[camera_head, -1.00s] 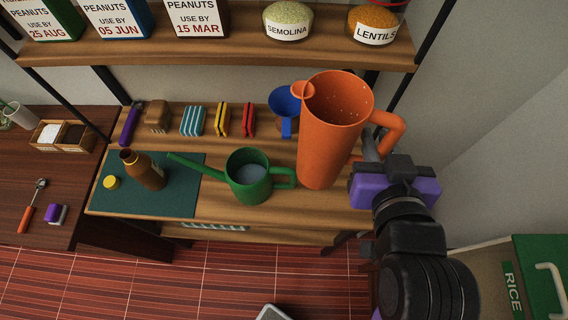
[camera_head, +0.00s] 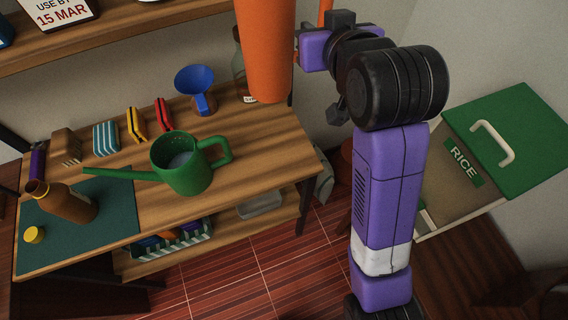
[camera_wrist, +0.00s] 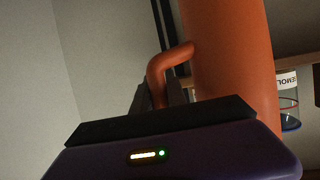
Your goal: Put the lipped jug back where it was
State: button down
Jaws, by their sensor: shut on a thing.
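The lipped jug (camera_head: 266,50) is tall and orange; its top is cut off by the upper edge of the head view. My gripper (camera_head: 300,48) is at its right side, and its fingers are mostly hidden there. In the wrist view the jug (camera_wrist: 230,50) stands upright, and its curved handle (camera_wrist: 166,64) runs down between the dark fingers of my gripper (camera_wrist: 160,98). The gripper is shut on the handle. The jug is held up in front of the counter's back right part; its base seems clear of the wood.
A glass jar (camera_head: 239,62) is behind the jug. A rice bin (camera_head: 465,165) is at right.

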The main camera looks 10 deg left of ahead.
notch_tip(320, 180, down, 21)
jog(key=p, duration=0.1)
jog(key=shift+s+d+f, duration=0.15)
jog(key=shift+s+d, duration=0.05)
jog(key=shift+d, duration=0.15)
dwell(0.4)
jog(key=shift+f, duration=0.2)
jog(key=c, duration=1.3)
grip_release()
jog(key=shift+c, duration=0.2)
